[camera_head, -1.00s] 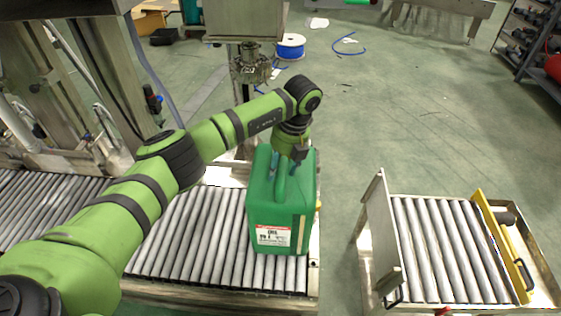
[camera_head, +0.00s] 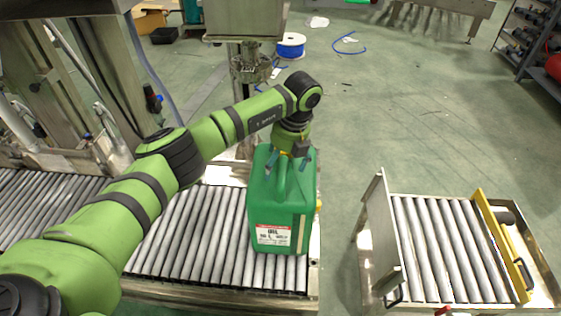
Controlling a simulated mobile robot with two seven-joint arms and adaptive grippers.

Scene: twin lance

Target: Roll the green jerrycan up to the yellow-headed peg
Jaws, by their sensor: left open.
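The green jerrycan (camera_head: 272,215) stands upright on the grey roller conveyor (camera_head: 190,240), near its right end. Its white and red label faces me. A small yellow head (camera_head: 318,204), which looks like that of the peg, shows close by the jerrycan's right side; I cannot tell whether they touch. The rest of the peg is hidden. My left gripper (camera_head: 287,161) is above the jerrycan's top handle, with its fingers apart on either side of it. It is open. My right gripper is not in view.
A separate roller cart (camera_head: 442,250) with an upright metal plate (camera_head: 380,235) and a yellow bar (camera_head: 503,245) stands to the right, across a gap of green floor. A metal post (camera_head: 246,110) rises behind the conveyor. A blue spool (camera_head: 291,46) lies farther back.

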